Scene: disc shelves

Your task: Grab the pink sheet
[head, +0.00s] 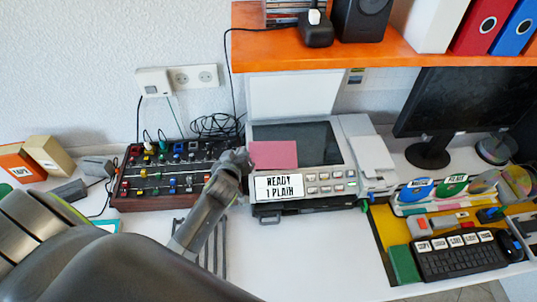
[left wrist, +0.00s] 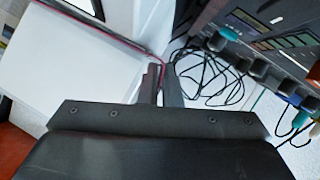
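The pink sheet (head: 273,154) shows as a small flat rectangle in front of the copier's dark glass, above the label reading "READY 1 PLAIN". My left gripper (head: 243,159) is at the sheet's left edge. In the left wrist view the two fingers (left wrist: 160,88) are close together. A thin pink-red line (left wrist: 118,38) runs into the narrow gap between them; it looks like the sheet seen edge-on. The fingers appear shut on the sheet. My right gripper is in neither view.
The copier (head: 355,165) stands behind the sheet with its white lid raised. A mixer board (head: 160,185) with knobs and a tangle of black cable (head: 217,124) lie to the left. An orange shelf (head: 350,55) hangs above.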

